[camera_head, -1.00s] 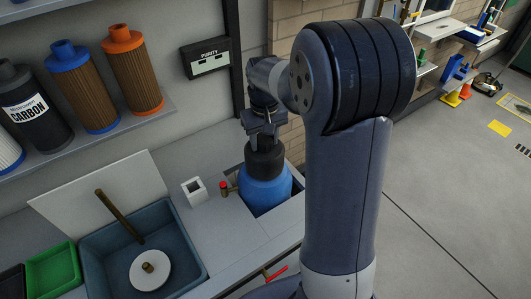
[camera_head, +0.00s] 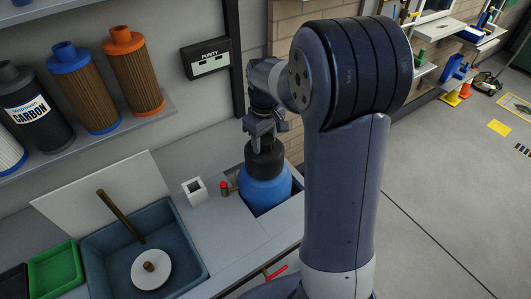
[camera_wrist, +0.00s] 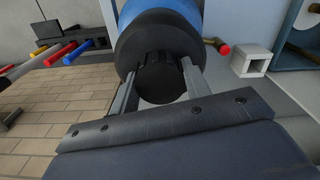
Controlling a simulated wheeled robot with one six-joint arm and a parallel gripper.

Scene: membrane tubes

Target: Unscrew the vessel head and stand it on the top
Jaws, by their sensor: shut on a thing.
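The vessel (camera_head: 262,190) is a blue cylinder set upright in a cut-out of the grey bench, and its blue body also shows in the wrist view (camera_wrist: 160,8). The black vessel head (camera_head: 264,161) sits on top of it, and its round knob faces the wrist camera (camera_wrist: 160,78). My gripper (camera_head: 264,140) is above the head, pointing down. In the wrist view its two fingers (camera_wrist: 158,88) stand on either side of the knob and are shut on it. The head appears seated on the vessel; any thread is hidden.
A red-handled valve (camera_head: 225,188) and a small white square block (camera_head: 194,191) are left of the vessel. A teal basin (camera_head: 190,240) holds a white disc with a rod. A green tray (camera_head: 53,268) is farther left. Filter cartridges (camera_head: 135,70) stand on the shelf (camera_head: 150,115).

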